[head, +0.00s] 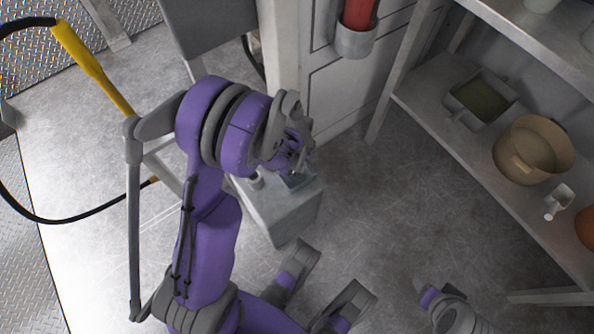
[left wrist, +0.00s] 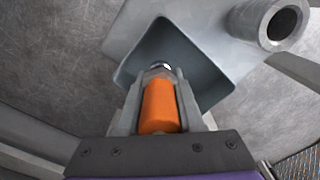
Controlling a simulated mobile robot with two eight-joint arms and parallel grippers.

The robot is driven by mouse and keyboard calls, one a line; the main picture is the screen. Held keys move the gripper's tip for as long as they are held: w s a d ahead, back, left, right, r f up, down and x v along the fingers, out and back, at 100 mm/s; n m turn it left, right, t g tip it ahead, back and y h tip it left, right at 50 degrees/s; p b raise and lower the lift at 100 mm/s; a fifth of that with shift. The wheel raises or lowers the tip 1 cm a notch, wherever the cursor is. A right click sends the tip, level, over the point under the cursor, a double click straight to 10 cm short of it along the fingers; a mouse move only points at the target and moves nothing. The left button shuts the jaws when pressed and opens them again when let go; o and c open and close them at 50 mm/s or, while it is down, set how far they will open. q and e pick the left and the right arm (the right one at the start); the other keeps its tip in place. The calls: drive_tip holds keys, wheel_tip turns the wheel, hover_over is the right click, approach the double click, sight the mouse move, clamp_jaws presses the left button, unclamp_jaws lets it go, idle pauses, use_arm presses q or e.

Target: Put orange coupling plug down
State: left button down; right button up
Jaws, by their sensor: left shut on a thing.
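The orange coupling plug (left wrist: 159,106) shows in the left wrist view, with a metal tip at its far end. My left gripper (left wrist: 161,80) is shut on it, one finger along each side. The metal tip is over the open square pocket (left wrist: 205,73) of a grey stand. I cannot tell whether the tip touches the pocket floor. In the head view my left wrist is over the grey stand (head: 285,212), and it hides the plug.
A metal tube (left wrist: 268,22) stands beside the pocket. In the head view, a shelf (head: 430,118) at the right holds a square tray (head: 480,101) and a tan pot (head: 533,150). A black hose (head: 75,219) and a yellow handle (head: 92,68) are at the left. Floor right of the stand is clear.

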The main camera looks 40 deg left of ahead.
sight(297, 172)
use_arm(q)
drive_tip(key=shift+f+b, duration=0.5)
drive_tip(key=shift+f, duration=1.25)
drive_tip(key=shift+f, duration=0.1)
drive_tip(key=c, duration=0.5)
unclamp_jaws()
drive_tip(key=shift+c, duration=0.2)
wheel_tip(297, 172, up, 12)
drive_tip(key=p, duration=0.3)
drive_tip(key=shift+p, duration=0.4)
drive_tip(key=s+d+r+m+t, duration=0.4)
drive_tip(key=s+d+r, duration=0.6)
drive_tip(key=s+r, duration=0.3)
drive_tip(key=shift+d+m, duration=0.3)
drive_tip(key=shift+m, duration=0.4)
